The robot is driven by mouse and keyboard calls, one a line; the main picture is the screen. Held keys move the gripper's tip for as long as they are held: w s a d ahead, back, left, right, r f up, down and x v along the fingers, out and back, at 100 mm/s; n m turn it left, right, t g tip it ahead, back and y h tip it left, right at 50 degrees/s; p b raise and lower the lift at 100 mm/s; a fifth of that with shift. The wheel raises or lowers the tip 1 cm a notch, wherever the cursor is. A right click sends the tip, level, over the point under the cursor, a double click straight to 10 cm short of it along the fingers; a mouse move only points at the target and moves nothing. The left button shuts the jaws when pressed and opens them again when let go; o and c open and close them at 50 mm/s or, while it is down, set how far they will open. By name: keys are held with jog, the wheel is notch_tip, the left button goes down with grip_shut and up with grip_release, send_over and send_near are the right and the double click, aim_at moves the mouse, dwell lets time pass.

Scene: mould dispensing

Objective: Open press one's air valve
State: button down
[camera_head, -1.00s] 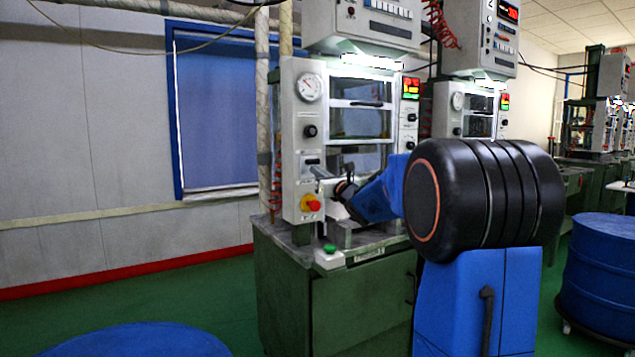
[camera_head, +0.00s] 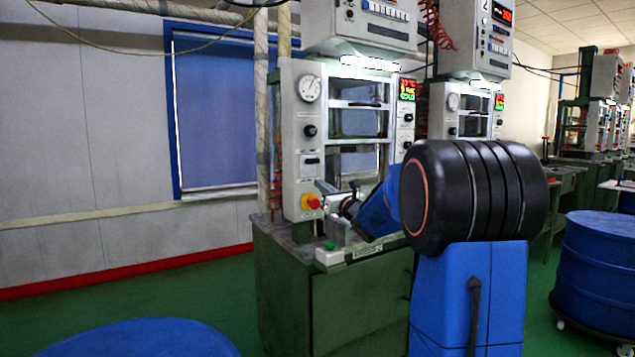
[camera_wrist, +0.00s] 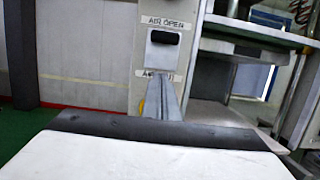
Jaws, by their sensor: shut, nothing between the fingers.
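Press one's front panel (camera_head: 292,140) carries the air valve (camera_head: 311,160), a small dark lever piece on a pale plate. In the wrist view the black air valve (camera_wrist: 163,37) sits under a label reading "AIR OPEN"; a second label below it is partly hidden by my fingers. I cannot tell the lever's exact position. My gripper (camera_head: 320,186) is shut and empty, its fingers pointing at the panel just below the valve, seemingly apart from it. In the wrist view the gripper (camera_wrist: 165,95) shows as narrow grey fingers beneath the valve.
A red and yellow stop button (camera_head: 311,202) is close below my fingers. A pressure gauge (camera_head: 309,88) and a black knob (camera_head: 310,131) sit above the valve. The open press platens are to the right.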

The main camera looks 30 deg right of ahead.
jog(key=v, duration=0.7)
dwell(0.5)
jog(key=s+a+f+n+g, duration=0.5)
jog(key=s+a+f+n, duration=0.3)
jog(key=s+n, duration=0.4)
jog(key=s+a+f+n+g, duration=0.5)
jog(key=s+a+f+n, duration=0.3)
jog(key=s, duration=0.8)
jog(key=s+a+f+n+g, duration=0.6)
jog(key=s+a+f+n, duration=0.2)
jog(key=s+f+n, duration=0.3)
jog(key=s+n, duration=0.3)
jog(key=n, duration=0.1)
jog(key=shift+s+a+n+h, duration=0.2)
jog(key=shift+a+n+h, duration=0.1)
jog(key=shift+a+h, duration=0.1)
jog(key=shift+d, duration=0.15)
